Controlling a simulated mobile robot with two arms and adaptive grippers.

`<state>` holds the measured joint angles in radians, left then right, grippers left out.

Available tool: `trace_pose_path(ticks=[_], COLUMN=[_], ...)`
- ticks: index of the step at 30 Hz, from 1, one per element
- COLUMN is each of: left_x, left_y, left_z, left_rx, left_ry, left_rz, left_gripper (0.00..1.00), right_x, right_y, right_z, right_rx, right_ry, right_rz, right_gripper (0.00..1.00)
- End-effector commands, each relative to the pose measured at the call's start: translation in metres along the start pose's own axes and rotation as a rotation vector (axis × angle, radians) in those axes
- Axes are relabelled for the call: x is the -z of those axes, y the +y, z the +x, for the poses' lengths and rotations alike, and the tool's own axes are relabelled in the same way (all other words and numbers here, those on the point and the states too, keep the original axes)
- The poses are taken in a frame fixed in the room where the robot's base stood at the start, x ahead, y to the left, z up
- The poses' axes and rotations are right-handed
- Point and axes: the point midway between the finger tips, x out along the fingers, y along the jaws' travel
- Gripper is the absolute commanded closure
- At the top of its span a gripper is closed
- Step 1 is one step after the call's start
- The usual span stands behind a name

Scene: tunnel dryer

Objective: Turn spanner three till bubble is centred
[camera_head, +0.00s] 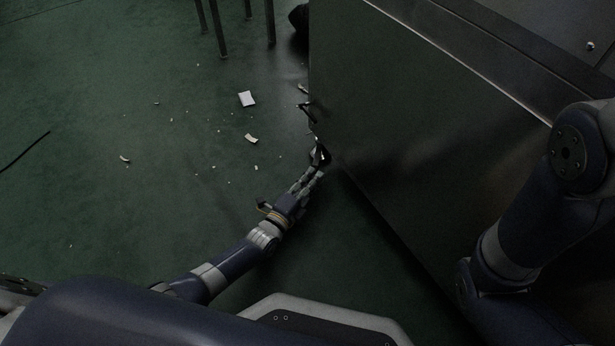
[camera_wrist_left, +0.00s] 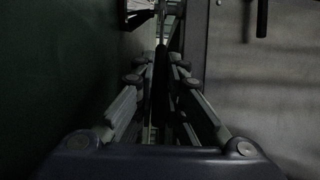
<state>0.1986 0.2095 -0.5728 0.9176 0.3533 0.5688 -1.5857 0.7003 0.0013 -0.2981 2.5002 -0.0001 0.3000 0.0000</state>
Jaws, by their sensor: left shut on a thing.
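My left gripper (camera_head: 315,168) reaches down to the lower left edge of the big metal cabinet. In the left wrist view, my left gripper (camera_wrist_left: 160,62) has its fingers on both sides of a dark, narrow bar, which looks like the spanner (camera_wrist_left: 160,88), and it is shut on it. The spanner's far end is lost in shadow, and I cannot read any number on it. In the head view the fingers and the cabinet edge mostly hide it. No bubble level can be made out. My right gripper is out of view; only my right arm shows, at the right.
The dark metal cabinet (camera_head: 400,110) fills the right side. Another dark handle-like part (camera_head: 307,108) sticks out of its edge farther back. A white scrap (camera_head: 247,98) and smaller bits lie on the green floor (camera_head: 90,200). Table legs (camera_head: 270,22) stand at the back.

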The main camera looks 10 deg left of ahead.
Motion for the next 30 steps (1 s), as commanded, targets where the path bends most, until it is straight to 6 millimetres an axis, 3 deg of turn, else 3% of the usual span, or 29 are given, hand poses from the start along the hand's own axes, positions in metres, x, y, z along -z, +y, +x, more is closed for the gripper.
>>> trace_pose_path(ticks=[9,10,12,23,30], left_x=[0.002,0.002,0.002,0.001,0.001], left_y=[-0.001,-0.001,0.000,0.001,0.002], left_z=[0.001,0.001,0.001,-0.001,-0.026], left_rx=[0.001,0.001,0.001,0.000,-0.002], left_ry=[-0.002,-0.002,-0.002,-0.003,-0.003], left_rz=[-0.002,-0.002,-0.002,-0.001,-0.003], left_gripper=[1.00,0.85,0.69,0.69,0.69], right_x=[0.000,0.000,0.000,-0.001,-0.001], right_y=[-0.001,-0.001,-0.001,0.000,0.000], right_z=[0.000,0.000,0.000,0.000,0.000], right_rx=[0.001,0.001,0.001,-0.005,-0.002], right_ry=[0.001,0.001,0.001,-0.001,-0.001], right_rz=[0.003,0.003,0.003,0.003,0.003], right_gripper=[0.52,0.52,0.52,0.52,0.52])
